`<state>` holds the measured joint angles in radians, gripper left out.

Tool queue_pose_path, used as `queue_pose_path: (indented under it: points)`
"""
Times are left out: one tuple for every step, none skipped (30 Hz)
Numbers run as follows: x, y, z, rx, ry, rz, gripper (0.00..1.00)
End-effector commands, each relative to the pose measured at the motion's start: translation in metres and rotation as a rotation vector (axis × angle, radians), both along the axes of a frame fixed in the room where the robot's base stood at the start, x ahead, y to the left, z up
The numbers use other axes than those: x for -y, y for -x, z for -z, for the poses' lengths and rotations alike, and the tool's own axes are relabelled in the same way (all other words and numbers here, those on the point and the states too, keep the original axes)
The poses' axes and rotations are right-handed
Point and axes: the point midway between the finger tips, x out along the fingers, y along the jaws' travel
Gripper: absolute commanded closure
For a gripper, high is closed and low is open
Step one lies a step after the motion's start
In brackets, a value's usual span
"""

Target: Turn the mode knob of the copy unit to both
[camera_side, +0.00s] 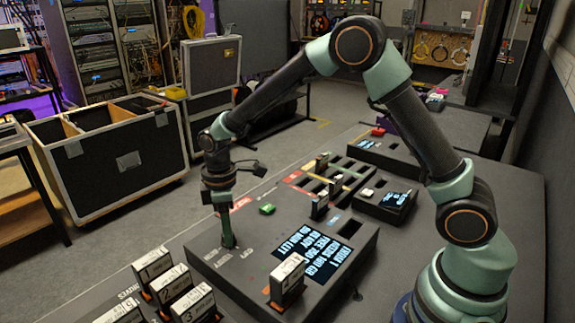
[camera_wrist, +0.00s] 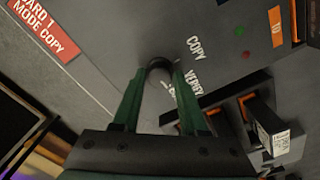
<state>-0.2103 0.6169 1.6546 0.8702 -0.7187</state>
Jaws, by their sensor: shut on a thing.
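The copy unit (camera_side: 350,255) is a dark box on the table in the side view, with a lit text screen (camera_side: 318,257). Its mode knob (camera_wrist: 160,66) is a dark round knob in the wrist view, between my fingertips. White lettering beside it reads COPY (camera_wrist: 195,48) and VERIFY (camera_wrist: 193,82); a third label by the right finger is mostly hidden. My gripper (camera_side: 229,242) points down onto the unit's left part and is shut on the knob. In the side view my fingers hide the knob. I cannot tell which way the knob points.
Numbered drives (camera_side: 170,287) stand in a holder at the lower left, and drive 4 (camera_side: 288,275) stands upright on the unit's front. Behind the unit are a slotted rack (camera_side: 325,183) and a smaller screen box (camera_side: 385,202). A red card (camera_wrist: 45,25) reads MODE COPY.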

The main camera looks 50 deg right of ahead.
Motion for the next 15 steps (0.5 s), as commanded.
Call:
queue_pose_path:
  points:
    - [0.0,0.0,-0.0014,0.0,0.0,0.027,1.0]
    - [0.0,0.0,-0.0014,0.0,0.0,0.044,1.0]
    - [0.0,0.0,-0.0015,0.0,0.0,0.063,1.0]
    - [0.0,0.0,-0.0015,0.0,0.0,0.077,1.0]
    - [0.0,0.0,-0.0015,0.0,0.0,0.088,1.0]
    - [0.0,0.0,-0.0015,0.0,0.0,0.103,1.0]
    - [0.0,0.0,-0.0015,0.0,0.0,0.112,1.0]
    - [0.0,0.0,-0.0015,0.0,0.0,0.121,1.0]
    - [-0.0001,-0.0001,-0.0015,0.0,0.0,0.131,1.0]
    - [-0.0001,-0.0001,-0.0015,0.0,0.0,0.137,1.0]
    - [-0.0001,-0.0001,-0.0015,0.0,0.0,0.142,1.0]
    - [-0.0001,-0.0001,-0.0015,0.0,0.0,0.148,1.0]
    - [-0.0001,-0.0001,-0.0015,0.0,0.0,0.152,1.0]
    - [-0.0001,-0.0001,-0.0015,0.0,0.0,0.155,1.0]
    - [0.0,-0.0001,-0.0015,0.0,0.0,0.158,1.0]
